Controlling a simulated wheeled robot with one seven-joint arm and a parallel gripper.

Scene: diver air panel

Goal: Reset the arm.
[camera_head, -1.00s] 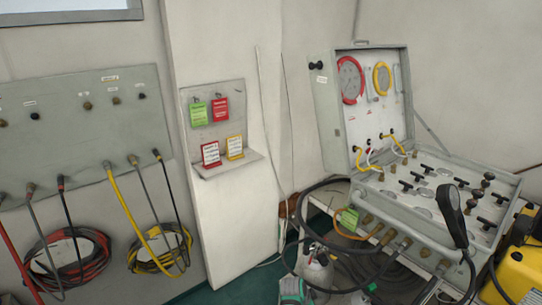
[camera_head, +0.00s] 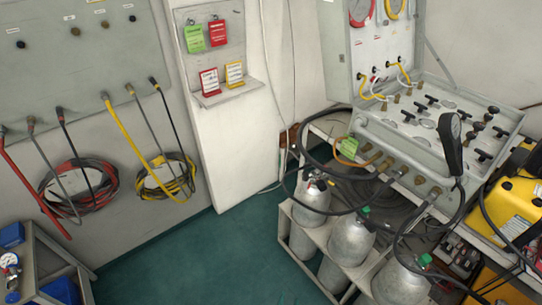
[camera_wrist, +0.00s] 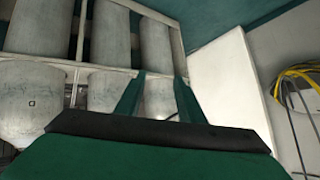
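My gripper (camera_wrist: 160,80) shows in the wrist view. Its two green fingers stand apart with a gap between them, and nothing is held. Beyond the fingers are the rack of grey cylinders and a white panel. The gripper does not show in the head view now, so its place relative to the air panel case (camera_head: 430,130) cannot be seen there.
Grey cylinders (camera_head: 346,237) stand in a white rack (camera_head: 284,225) below the case. A black handset (camera_head: 450,145) stands up at the case's front. Yellow hose (camera_head: 122,135) hangs at left. A small shelf (camera_head: 42,250) stands lower left. Green floor (camera_head: 205,265) is clear in the middle.

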